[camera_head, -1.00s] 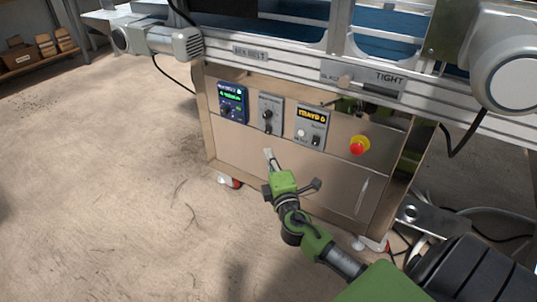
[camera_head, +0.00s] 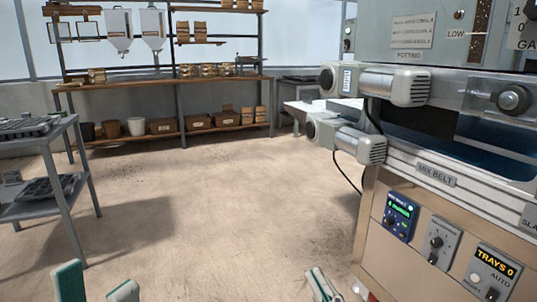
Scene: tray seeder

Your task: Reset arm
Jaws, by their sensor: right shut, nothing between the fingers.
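My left gripper (camera_head: 96,285) shows at the bottom left edge of the head view. Its two green and grey fingertips stand well apart with bare floor between them. My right gripper (camera_head: 322,284) shows at the bottom, just left of the machine's front corner. Its fingers are shut with nothing between them. It is apart from the control panel (camera_head: 450,235). Both arms behind the grippers are out of the picture.
The machine fills the right side, with a MIX BELT rail (camera_head: 437,175), motors and a TRAYS 0 box (camera_head: 492,268). A grey rack (camera_head: 88,195) with trays stands left. A wooden shelf unit (camera_head: 225,79) lines the back wall. The middle floor (camera_head: 220,200) is clear.

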